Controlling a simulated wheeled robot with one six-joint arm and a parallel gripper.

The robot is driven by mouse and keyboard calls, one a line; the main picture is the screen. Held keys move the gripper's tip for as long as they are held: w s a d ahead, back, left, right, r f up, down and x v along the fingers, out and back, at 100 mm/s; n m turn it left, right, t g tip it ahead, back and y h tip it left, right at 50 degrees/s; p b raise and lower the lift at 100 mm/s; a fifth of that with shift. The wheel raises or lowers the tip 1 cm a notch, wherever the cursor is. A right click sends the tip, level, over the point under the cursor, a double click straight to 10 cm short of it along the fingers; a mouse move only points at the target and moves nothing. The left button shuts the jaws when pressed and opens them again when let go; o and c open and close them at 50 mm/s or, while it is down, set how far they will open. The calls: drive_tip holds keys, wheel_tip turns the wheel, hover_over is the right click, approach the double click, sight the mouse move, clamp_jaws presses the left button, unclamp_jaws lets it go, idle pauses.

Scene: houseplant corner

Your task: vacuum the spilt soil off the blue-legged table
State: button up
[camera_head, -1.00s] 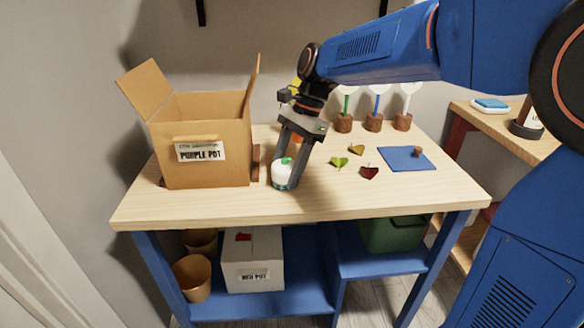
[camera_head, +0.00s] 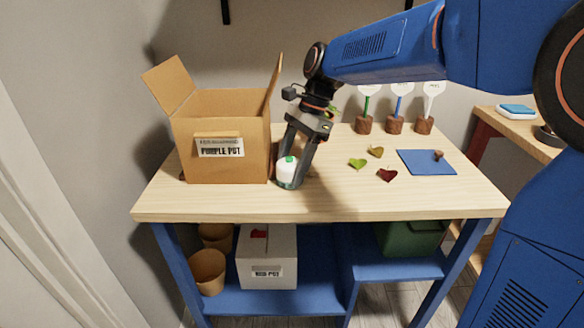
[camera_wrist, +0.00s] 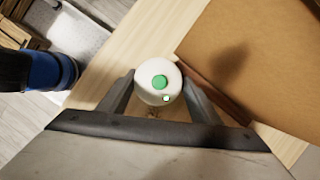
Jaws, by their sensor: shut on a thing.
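The blue-legged table (camera_head: 400,205) has a pale wooden top, also in the wrist view (camera_wrist: 118,62). My gripper (camera_head: 291,174) is shut on a small white round hand vacuum (camera_head: 287,171) with a green button. It holds the vacuum upright at the tabletop, just right of the cardboard box. In the wrist view the vacuum (camera_wrist: 150,70) sits between my two fingers. A few faint dark specks on the wood below it there may be soil. I cannot make out spilt soil in the head view; the vacuum and gripper hide some of the top.
The open cardboard box (camera_head: 225,168), labelled for a purple pot, stands close left of the vacuum. Heart-shaped leaves (camera_head: 387,175), a blue mat (camera_head: 415,168) and several plant markers (camera_head: 396,124) are to the right. A white box (camera_head: 270,245) and pots (camera_head: 207,272) are below.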

drive_tip(key=shift+o, duration=0.5)
drive_tip(key=shift+w+a+r, duration=0.15)
drive_tip(key=shift+w, duration=0.35)
drive_tip(key=shift+d, duration=0.3)
drive_tip(key=shift+c, duration=1.3)
drive_tip(key=shift+s+d, duration=0.15)
drive_tip(key=shift+d, duration=2.55)
drive_tip(key=shift+s+d, duration=0.1)
drive_tip(key=shift+d, duration=2.6)
drive_tip(key=shift+r, duration=2.95)
drive_tip(key=shift+r, duration=0.1)
wheel_tip(320, 180, up, 3)
drive_tip(key=shift+f, duration=0.1)
